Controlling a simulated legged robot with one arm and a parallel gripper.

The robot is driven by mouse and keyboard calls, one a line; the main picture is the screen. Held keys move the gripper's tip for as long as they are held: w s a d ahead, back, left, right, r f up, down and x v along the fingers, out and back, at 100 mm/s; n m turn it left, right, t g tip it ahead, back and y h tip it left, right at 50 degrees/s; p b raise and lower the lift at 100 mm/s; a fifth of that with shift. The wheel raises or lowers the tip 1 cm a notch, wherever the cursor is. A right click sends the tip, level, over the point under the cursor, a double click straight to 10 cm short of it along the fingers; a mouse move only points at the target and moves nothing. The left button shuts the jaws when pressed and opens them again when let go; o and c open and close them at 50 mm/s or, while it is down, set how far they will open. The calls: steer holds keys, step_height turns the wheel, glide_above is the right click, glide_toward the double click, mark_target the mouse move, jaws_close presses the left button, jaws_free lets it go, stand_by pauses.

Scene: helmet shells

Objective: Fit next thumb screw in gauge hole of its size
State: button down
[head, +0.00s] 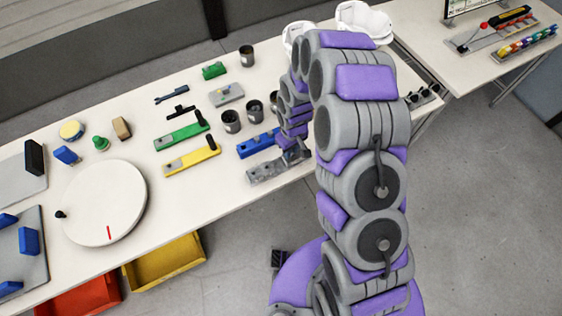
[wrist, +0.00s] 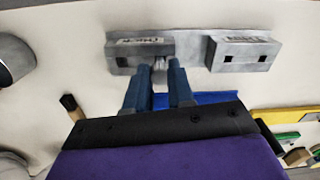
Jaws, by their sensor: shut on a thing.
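My gripper (wrist: 160,70) has its two blue fingers nearly together on a small light grey piece, apparently the thumb screw (wrist: 160,63). Most of the screw is hidden between the fingertips. The fingertips are at the near edge of a grey gauge block (wrist: 126,50) with a printed label and a dark square hole at its left. I cannot tell whether the screw touches the block or sits in a hole. A second grey block (wrist: 245,52) at the right has two dark holes. In the head view my gripper (head: 296,153) is low over the grey blocks (head: 267,171) near the table's front edge.
Dark cups (head: 231,121) stand behind. A white turntable (head: 105,203) is farther left. A small dark piece (wrist: 72,105) is left of my fingers.

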steer(key=shift+f, duration=0.9)
stand_by(0.5)
steer(key=c, duration=0.9)
jaws_free()
steer(key=shift+r, duration=0.1)
step_height(320, 180, up, 17)
steer(key=p, duration=0.1)
steer(key=shift+w, duration=0.15)
steer(key=shift+d+r, duration=0.1)
